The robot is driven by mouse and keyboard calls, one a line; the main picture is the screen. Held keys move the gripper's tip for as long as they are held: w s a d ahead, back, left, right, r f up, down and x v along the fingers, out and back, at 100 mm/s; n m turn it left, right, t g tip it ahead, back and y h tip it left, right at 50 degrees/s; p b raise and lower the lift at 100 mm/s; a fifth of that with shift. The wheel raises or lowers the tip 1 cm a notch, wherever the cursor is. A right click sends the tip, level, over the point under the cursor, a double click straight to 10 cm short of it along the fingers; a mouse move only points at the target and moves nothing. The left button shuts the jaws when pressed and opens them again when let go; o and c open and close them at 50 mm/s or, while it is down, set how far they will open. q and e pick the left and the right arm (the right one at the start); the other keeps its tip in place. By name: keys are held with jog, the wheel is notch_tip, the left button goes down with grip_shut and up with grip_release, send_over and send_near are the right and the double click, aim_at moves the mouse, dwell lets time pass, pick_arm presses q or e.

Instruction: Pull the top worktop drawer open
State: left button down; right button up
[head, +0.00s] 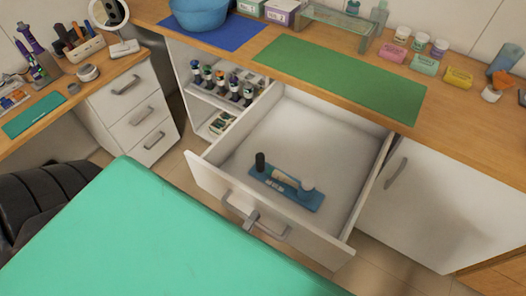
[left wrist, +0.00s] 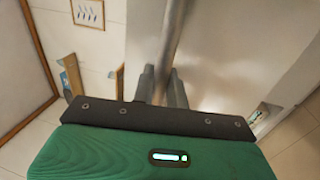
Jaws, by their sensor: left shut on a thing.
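The top worktop drawer (head: 290,135) is pulled well out from under the wooden worktop in the head view, and its white inside shows. Its grey bar handle (head: 275,230) is on the white front panel. My left gripper (head: 252,218) is at the middle of this handle, with only its fingertips showing. In the left wrist view, the fingers (left wrist: 161,85) are shut on the grey handle bar (left wrist: 174,30). My right gripper is not in view.
A large teal surface (head: 150,235) fills the foreground. Bottles stand on a shelf (head: 205,95) left of the drawer. A closed cabinet door (head: 425,205) is to its right.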

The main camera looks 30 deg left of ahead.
pick_arm(q)
jog(key=shift+s, duration=1.25)
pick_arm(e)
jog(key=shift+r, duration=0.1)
pick_arm(q)
jog(key=c, duration=1.5)
grip_release()
